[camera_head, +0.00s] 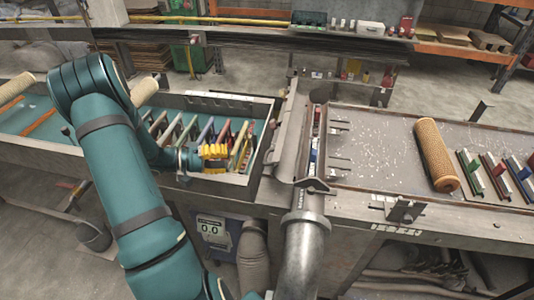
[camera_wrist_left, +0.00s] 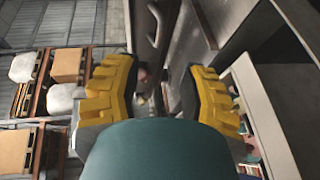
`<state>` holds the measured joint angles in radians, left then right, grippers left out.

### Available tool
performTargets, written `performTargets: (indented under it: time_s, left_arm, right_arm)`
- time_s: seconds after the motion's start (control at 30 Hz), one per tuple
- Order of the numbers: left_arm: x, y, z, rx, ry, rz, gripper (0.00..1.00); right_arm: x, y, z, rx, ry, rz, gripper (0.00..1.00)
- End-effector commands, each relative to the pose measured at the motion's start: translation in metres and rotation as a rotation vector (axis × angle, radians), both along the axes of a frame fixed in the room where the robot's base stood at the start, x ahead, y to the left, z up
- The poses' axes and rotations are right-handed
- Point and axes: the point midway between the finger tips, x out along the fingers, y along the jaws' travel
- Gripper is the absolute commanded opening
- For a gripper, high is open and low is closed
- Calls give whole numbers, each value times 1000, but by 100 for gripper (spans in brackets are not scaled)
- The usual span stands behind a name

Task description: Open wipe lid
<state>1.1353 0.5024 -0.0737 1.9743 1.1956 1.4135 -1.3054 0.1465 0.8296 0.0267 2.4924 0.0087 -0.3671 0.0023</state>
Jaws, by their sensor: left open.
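My left arm comes in from the left, and its yellow-fingered left gripper (camera_head: 215,153) is over the grey bin (camera_head: 262,148) with colored slats. In the left wrist view the two yellow fingers (camera_wrist_left: 160,88) are spread wide apart, with nothing clearly held between them. I cannot make out a wipe container or its lid in either view. A tan mesh tube (camera_head: 436,155) lies on the metal worktop at the right, far from the left gripper. My right gripper does not show.
Several colored slats (camera_head: 490,176) stand at the worktop's right end. An upright grey divider (camera_head: 290,145) separates the bin from the worktop (camera_head: 375,160). A thick grey pipe (camera_head: 303,250) rises in front. The worktop's middle is mostly clear, with light specks.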

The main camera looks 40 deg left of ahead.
Motion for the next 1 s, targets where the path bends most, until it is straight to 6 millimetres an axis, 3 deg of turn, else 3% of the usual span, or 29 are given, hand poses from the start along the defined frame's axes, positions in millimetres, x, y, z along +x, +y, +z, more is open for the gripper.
performTargets:
  time_s: [0.4,0.6,1.0]
  left_arm:
    - [63,-51,-13,-1,-4,-9,41]
    - [86,-68,-19,0,-3,-7,41]
    - [97,-76,-22,2,-3,-5,41]
  right_arm:
    - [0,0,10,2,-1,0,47]
    - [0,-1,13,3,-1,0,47]
    - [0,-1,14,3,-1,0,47]
